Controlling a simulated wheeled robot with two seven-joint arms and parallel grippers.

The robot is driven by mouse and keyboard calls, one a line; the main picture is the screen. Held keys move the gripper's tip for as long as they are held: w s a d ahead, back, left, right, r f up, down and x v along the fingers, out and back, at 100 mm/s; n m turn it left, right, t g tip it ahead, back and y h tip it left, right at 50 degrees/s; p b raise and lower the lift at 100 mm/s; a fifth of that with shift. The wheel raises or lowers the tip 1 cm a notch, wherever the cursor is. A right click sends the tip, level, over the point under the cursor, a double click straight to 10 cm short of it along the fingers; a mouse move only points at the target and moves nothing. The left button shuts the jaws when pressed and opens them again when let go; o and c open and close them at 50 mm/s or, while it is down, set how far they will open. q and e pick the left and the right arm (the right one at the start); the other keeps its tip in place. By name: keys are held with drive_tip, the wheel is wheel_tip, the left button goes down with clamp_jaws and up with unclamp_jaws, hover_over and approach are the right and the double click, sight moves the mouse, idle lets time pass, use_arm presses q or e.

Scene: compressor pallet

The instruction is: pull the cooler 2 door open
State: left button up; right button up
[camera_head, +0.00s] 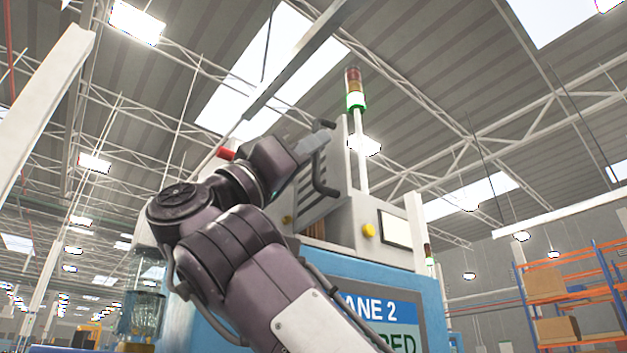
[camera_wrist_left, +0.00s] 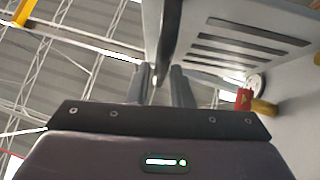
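The cooler 2 door is the grey louvred panel (camera_head: 312,205) on the upper part of the blue and grey machine, and its slots (camera_wrist_left: 250,42) show in the left wrist view. Its dark bar handle (camera_head: 318,176) stands out from the panel. My left gripper (camera_head: 318,141) is raised at the handle's upper part and covers some of it. In the left wrist view the handle (camera_wrist_left: 171,35) runs down between the two parted fingers (camera_wrist_left: 161,72). I cannot tell whether they press on it. My right gripper is out of view.
A signal tower (camera_head: 354,90) with a lit green lamp stands on the machine. A yellow knob (camera_head: 368,230) and a white plate (camera_head: 395,230) are right of the door. A red and yellow part (camera_wrist_left: 244,99) shows right of the fingers. Orange racking (camera_head: 570,262) stands far right.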

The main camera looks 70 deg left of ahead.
use_arm(q)
drive_tip(key=b+v, duration=0.3)
drive_tip(key=v, duration=0.4)
drive_tip(key=shift+y, duration=0.3)
